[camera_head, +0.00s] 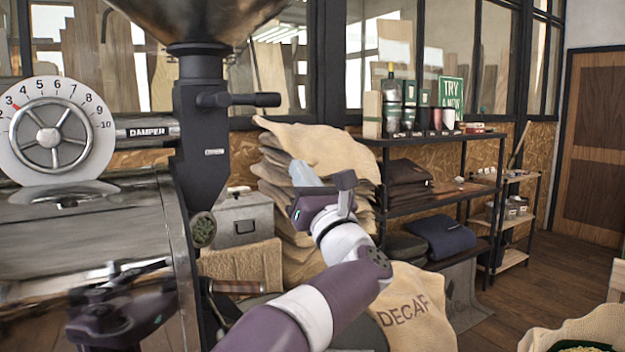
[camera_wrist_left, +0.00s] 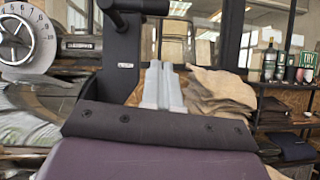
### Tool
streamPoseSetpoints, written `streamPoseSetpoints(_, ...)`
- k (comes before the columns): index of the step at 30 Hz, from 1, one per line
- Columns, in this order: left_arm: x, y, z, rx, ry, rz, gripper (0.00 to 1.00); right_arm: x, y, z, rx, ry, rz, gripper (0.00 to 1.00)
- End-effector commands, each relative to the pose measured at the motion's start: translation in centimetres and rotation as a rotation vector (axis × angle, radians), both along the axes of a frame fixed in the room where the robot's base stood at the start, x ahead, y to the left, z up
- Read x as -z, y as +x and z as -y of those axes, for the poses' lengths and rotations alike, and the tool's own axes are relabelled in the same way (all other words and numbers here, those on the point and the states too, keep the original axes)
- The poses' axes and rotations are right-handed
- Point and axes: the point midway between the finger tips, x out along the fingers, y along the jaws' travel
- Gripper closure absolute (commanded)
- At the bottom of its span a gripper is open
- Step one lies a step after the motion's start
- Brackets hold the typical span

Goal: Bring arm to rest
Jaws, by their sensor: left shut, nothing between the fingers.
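My left arm rises from the bottom middle of the head view, with purple and white links. Its gripper (camera_head: 304,174) is raised in the air in front of stacked burlap sacks, with pale grey fingers pointing up. In the left wrist view the two fingers (camera_wrist_left: 163,84) stand side by side, closed and with nothing between them. They point toward the roaster's dark column and the sacks behind. My right gripper is not in view.
The roaster (camera_head: 85,235) with its damper dial (camera_head: 52,135) fills the left side. Burlap sacks (camera_head: 325,150) are piled behind the gripper. A black shelf (camera_head: 430,138) holds bottles and bags. A DECAF sack (camera_head: 412,310) lies low right of my arm. Wooden floor (camera_head: 545,290) is open at right.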

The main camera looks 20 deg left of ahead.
Motion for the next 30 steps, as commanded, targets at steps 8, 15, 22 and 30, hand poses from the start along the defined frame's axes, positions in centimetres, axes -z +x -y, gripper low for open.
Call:
streamPoseSetpoints(8,2.9,3.7,3.8,0.007,0.368,-0.377,1.0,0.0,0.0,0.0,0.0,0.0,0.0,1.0)
streamPoseSetpoints(15,24.8,4.0,12.1,0.293,1.623,-1.175,1.0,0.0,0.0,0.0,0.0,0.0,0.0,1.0)
streamPoseSetpoints(22,41.6,-9.1,10.4,0.804,2.484,-1.359,1.0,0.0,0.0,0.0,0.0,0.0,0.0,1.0)
streamPoseSetpoints(30,48.9,-23.6,6.0,-1.165,-2.387,1.072,1.0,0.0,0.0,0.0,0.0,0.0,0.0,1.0)
